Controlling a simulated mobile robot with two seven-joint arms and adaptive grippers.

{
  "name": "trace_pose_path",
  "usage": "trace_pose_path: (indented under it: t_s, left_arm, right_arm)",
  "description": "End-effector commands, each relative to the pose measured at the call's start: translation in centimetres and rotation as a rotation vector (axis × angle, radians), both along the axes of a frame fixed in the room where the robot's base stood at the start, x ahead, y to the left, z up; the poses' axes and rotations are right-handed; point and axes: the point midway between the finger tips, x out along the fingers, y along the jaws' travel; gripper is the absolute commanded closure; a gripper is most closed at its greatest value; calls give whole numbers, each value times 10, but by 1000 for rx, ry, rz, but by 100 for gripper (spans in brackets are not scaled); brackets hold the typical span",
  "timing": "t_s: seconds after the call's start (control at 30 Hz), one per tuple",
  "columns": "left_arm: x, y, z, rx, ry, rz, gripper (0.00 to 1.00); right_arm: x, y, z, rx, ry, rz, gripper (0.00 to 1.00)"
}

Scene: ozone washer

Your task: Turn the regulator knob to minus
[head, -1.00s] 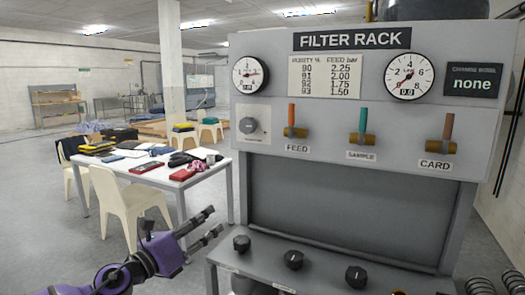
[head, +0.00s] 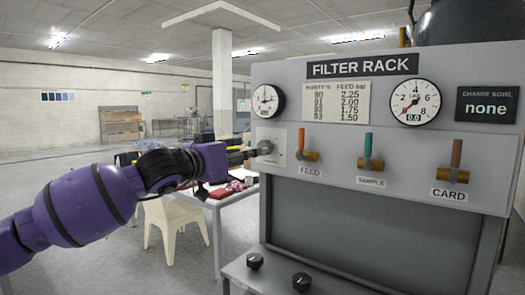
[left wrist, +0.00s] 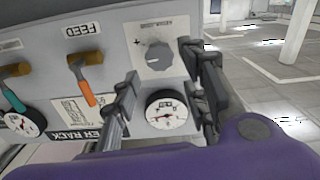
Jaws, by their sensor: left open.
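The regulator knob (head: 265,147) is a round grey knob on a light plate at the left edge of the filter rack panel, below the left gauge. It also shows in the left wrist view (left wrist: 158,56), between my finger ends, with a small plus mark beside it; a minus mark is too small to make out. My left gripper (head: 246,155) reaches in from the left, its fingertips close to the knob. In the left wrist view the gripper (left wrist: 158,62) is open, its fingers apart on either side of the knob; I cannot tell if they touch it. My right gripper is out of view.
The left gauge (head: 267,100) and right gauge (head: 414,102) sit above the levers. The feed lever (head: 306,153) is just right of the knob, then the sample (head: 370,160) and card (head: 453,170) levers. A cluttered table (head: 225,197) stands behind my arm.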

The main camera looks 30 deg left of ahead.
Motion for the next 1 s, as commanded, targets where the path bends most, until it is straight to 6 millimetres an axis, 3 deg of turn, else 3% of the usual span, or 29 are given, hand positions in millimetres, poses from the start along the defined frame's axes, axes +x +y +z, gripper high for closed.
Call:
trace_pose_path:
  t_s: [0.2,0.6,1.0]
  left_arm:
    - [23,-3,-1,-3,0,-3,60]
    - [60,-5,2,-9,-5,-3,60]
    - [72,-6,0,-6,0,-3,60]
  right_arm:
    - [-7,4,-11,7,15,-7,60]
    - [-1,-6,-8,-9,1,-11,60]
    - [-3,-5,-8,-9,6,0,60]
